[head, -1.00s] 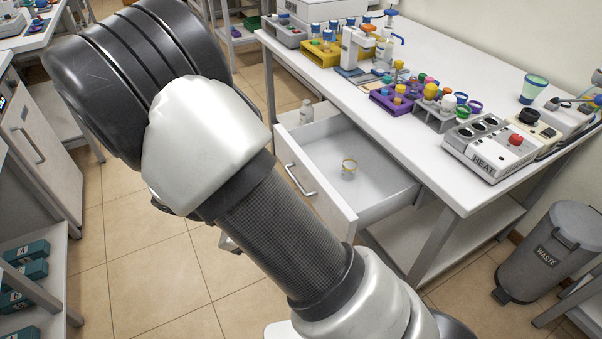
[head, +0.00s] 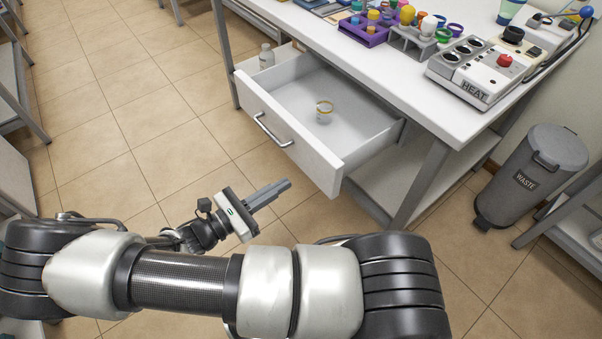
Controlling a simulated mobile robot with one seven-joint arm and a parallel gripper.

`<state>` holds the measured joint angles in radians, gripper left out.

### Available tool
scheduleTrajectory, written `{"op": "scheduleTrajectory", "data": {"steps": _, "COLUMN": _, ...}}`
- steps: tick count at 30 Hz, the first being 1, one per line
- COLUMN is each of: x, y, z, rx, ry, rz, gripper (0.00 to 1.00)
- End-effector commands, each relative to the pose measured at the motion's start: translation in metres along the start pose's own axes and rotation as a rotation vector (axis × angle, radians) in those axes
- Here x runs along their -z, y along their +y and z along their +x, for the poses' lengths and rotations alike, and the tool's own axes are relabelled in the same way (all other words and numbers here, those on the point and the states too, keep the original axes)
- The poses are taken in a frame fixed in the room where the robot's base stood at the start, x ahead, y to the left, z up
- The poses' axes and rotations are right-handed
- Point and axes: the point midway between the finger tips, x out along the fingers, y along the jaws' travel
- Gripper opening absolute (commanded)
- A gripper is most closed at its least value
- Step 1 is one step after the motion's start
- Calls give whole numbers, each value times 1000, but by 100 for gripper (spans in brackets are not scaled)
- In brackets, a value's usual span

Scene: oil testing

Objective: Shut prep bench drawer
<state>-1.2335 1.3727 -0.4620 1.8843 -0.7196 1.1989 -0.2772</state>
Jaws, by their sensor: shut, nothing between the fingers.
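The prep bench drawer (head: 290,135) is pulled well out from under the white bench (head: 400,88). It has a white front with a metal bar handle (head: 272,130). A small clear jar with a yellow rim (head: 324,112) stands inside on the drawer floor. My gripper (head: 278,190) is in front of the drawer, below and apart from its front panel. Its fingers are together and empty, pointing right and slightly up in the picture.
A small bottle (head: 266,57) stands by the drawer's far side. The bench top holds a heater (head: 478,72), a purple rack (head: 362,34) and a grey rack (head: 412,42). A grey waste bin (head: 530,175) stands at right.

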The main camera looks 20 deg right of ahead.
Motion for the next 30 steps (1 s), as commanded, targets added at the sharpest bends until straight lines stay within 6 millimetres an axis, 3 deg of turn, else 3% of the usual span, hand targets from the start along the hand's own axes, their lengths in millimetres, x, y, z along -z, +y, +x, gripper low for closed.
{"op": "scheduleTrajectory", "data": {"steps": 6, "x": 2, "y": -1, "z": 44, "rx": 2, "ry": -2, "rz": -1, "gripper": 0}}
{"op": "scheduleTrajectory", "data": {"steps": 12, "x": 1, "y": 0, "z": 66, "rx": 1, "ry": 1, "rz": 0, "gripper": 0}}
{"op": "scheduleTrajectory", "data": {"steps": 30, "x": 0, "y": 0, "z": 73, "rx": 2, "ry": 1, "rz": 0, "gripper": 0}}
